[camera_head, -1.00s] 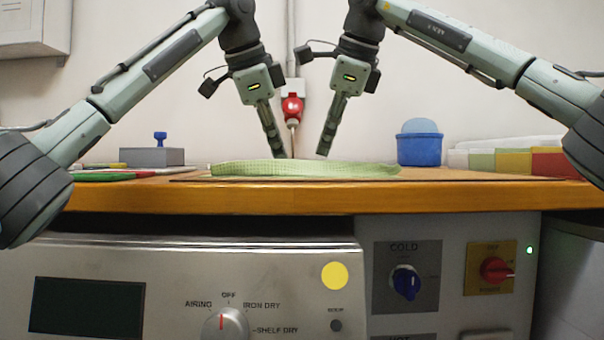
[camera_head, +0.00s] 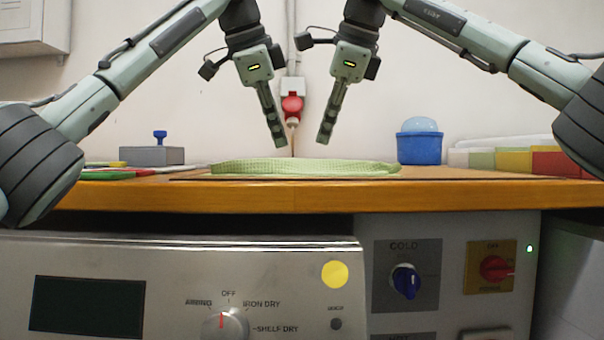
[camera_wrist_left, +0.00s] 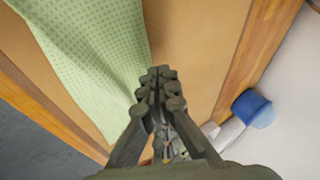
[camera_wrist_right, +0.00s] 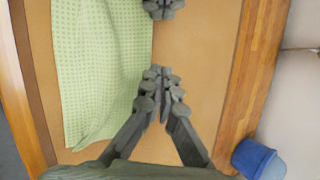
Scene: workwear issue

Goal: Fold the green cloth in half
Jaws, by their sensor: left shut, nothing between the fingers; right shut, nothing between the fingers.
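The green checked cloth (camera_head: 300,168) lies low on a brown mat on the wooden worktop. In the left wrist view the cloth (camera_wrist_left: 95,50) spreads to the left of the fingers, and in the right wrist view the cloth (camera_wrist_right: 100,70) also lies left of the fingers with a straight edge towards them. My left gripper (camera_head: 278,146) is shut and empty, above the cloth. My right gripper (camera_head: 323,144) is shut and empty, above the cloth and a little apart from the left one. Whether the cloth has layers is hard to tell from the low head view.
A blue tub (camera_head: 420,150) stands right of the cloth, with coloured bins (camera_head: 515,160) beyond it. A grey block with a blue knob (camera_head: 152,156) and flat coloured pieces (camera_head: 110,174) are at the left. Bare mat (camera_wrist_right: 195,50) shows beside the cloth.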

